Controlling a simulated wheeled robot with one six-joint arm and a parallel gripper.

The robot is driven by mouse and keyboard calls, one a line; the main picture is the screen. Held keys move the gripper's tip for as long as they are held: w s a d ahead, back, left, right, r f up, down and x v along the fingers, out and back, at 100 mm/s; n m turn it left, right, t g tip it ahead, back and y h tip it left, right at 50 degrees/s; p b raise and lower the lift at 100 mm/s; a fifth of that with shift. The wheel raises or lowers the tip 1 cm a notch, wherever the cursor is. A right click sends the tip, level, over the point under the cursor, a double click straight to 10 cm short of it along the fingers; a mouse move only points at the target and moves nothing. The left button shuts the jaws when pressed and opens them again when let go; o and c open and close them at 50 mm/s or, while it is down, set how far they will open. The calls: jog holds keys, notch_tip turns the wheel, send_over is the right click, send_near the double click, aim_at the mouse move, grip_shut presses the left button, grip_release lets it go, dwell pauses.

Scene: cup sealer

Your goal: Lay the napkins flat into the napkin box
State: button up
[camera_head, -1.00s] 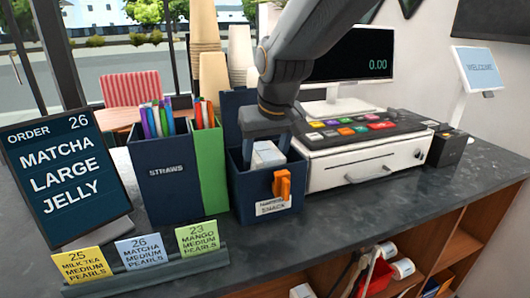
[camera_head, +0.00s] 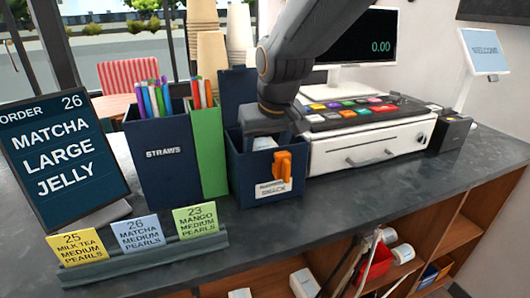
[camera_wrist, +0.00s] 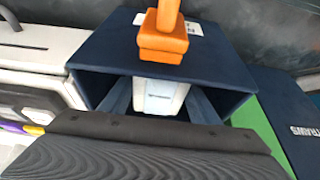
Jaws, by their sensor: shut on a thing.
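The napkin box (camera_head: 245,180) is a dark blue open-topped box with an orange latch (camera_head: 284,166) and a white label on its front. It stands on the counter between the green straw holder and the cash register. My gripper (camera_head: 264,135) points down into it, its fingertips hidden by the walls in the head view. The gripper is shut on a white napkin pack (camera_wrist: 158,97), which shows between the two fingers in the wrist view. In the head view only the pack's top (camera_head: 265,143) shows, at the box rim. The bottom of the box is hidden.
A blue straws box (camera_head: 165,180) and a green holder (camera_head: 208,150) with straws stand close on the left. The cash register (camera_head: 370,150) stands close on the right. An order screen (camera_head: 65,160) and card stand (camera_head: 150,255) are at the left. The counter's right front is clear.

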jog(key=o, duration=1.2)
jog(key=shift+o, duration=0.4)
jog(key=o, duration=0.5)
jog(key=shift+r, duration=0.1)
jog(key=shift+r+p, duration=3.1)
jog(key=shift+r, duration=0.35)
